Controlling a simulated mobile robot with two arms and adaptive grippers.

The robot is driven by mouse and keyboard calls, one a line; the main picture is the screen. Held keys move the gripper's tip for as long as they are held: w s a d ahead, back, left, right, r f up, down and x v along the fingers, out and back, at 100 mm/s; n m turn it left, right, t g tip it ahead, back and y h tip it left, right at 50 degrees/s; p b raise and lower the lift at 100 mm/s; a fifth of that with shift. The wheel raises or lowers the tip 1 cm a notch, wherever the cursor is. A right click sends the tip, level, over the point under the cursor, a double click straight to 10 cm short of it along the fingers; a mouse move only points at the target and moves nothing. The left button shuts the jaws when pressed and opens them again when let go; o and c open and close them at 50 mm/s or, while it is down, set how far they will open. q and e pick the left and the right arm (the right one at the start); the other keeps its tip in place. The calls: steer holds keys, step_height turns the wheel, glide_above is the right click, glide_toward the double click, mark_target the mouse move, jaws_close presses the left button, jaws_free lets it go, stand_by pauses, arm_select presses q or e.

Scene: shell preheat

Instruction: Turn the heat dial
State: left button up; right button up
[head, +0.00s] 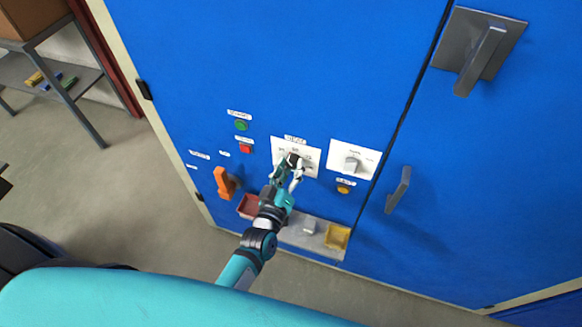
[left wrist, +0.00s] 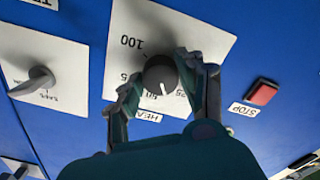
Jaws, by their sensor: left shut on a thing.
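The heat dial (left wrist: 161,73) is a dark round knob on a white scale plate (left wrist: 128,22), with a HEAT label in the left wrist view. Its white pointer mark faces down in that view, near the partly hidden 50 and 25 marks; 100 shows at upper left. My left gripper (left wrist: 162,80) is shut on the dial, with one finger on each side. In the head view, my left gripper (head: 292,164) reaches up to the plate (head: 311,158) and covers part of it. My right gripper is not in view.
A grey knob on a second white plate (head: 369,155) sits right of the dial.

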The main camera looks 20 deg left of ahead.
arm_select(q)
steer(key=n, duration=0.4)
steer(key=shift+n, duration=0.4)
steer(key=n+b, duration=0.1)
steer(key=n, duration=0.2)
steer(key=shift+n, duration=0.3)
steer(key=n+b, duration=0.1)
steer(key=n, duration=0.3)
steer(key=shift+b, duration=0.35)
steer(key=shift+r+n+b, duration=0.1)
steer(key=shift+n+b, duration=0.55)
steer(key=shift+n, duration=1.55)
steer(key=o, duration=1.1)
steer(key=shift+o, duration=0.2)
steer(key=shift+s, duration=0.1)
